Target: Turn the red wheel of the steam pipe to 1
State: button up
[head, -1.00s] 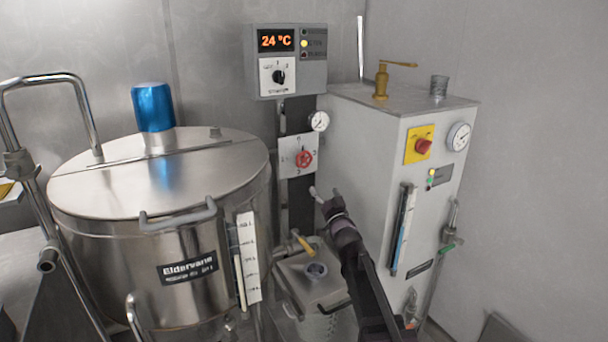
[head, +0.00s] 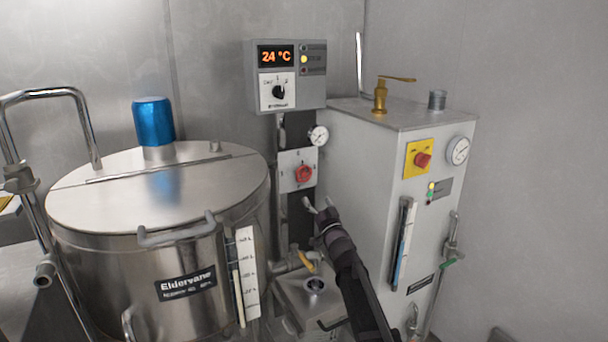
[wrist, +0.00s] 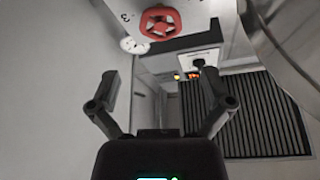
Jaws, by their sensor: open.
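The red wheel (head: 304,174) sits on a pale dial plate (head: 287,160) on the dark column below the temperature box. It also shows at the top of the wrist view (wrist: 160,22), with a digit 3 on the plate to its left. My gripper (head: 318,203) is below and slightly right of the wheel in the head view, apart from it. In the wrist view my gripper (wrist: 160,85) has its two fingers spread wide with nothing between them. The other plate digits are too small to read surely.
A steel kettle (head: 190,258) with a blue cap (head: 153,122) stands left. A grey boiler cabinet (head: 375,150) stands close on the right. The temperature box (head: 286,75) reads 24 °C above the wheel. A yellow-handled valve (head: 306,262) and small tank lie below.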

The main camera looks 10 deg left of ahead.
aim_at(304, 176)
jog(key=p+x, duration=0.4)
jog(key=x, duration=0.7)
jog(key=shift+w+a, duration=0.15)
jog(key=shift+w, duration=0.05)
jog(key=c, duration=0.9)
